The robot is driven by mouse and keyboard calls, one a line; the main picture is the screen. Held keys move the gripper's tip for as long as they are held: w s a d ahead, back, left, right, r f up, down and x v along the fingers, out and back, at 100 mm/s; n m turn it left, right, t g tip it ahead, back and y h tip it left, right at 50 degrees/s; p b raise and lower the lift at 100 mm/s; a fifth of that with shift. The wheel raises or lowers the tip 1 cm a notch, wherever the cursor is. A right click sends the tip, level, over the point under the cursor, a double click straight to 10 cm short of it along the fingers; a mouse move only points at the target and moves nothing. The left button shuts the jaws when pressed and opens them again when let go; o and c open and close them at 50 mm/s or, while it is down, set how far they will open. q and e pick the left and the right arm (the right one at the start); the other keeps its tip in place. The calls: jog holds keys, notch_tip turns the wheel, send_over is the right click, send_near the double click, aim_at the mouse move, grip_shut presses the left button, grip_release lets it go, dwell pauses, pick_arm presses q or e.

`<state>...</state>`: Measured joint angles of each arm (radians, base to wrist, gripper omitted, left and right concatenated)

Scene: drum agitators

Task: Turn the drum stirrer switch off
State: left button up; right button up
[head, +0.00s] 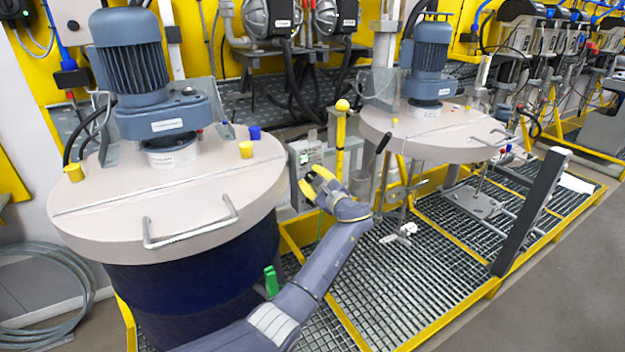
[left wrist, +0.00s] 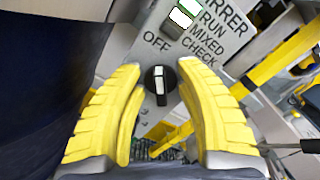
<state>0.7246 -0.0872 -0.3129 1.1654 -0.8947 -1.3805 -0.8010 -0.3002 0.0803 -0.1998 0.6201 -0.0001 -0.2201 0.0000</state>
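The stirrer switch is a round black knob (left wrist: 159,86) with a white pointer mark, on a grey panel. OFF, RUN and MIXED CHECK labels and a lit white-green indicator (left wrist: 184,13) are near it. The mark stands almost upright in the left wrist view; I cannot tell which label it is set to. The grey switch box (head: 300,152) also shows in the head view, where the knob cannot be made out. My left gripper (head: 312,182) is in front of the box. Its yellow fingers (left wrist: 160,78) are open on both sides of the knob, apparently not touching it. My right gripper is out of view.
A large drum with a pale lid (head: 120,205) and a blue motor (head: 130,60) stands left of my arm. A yellow post (head: 340,140) rises beside the box. The grated platform (head: 400,290) is largely clear.

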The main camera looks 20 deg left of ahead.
pick_arm(q)
jog(key=v, duration=1.2)
jog(key=shift+w+d, duration=0.1)
dwell(0.4)
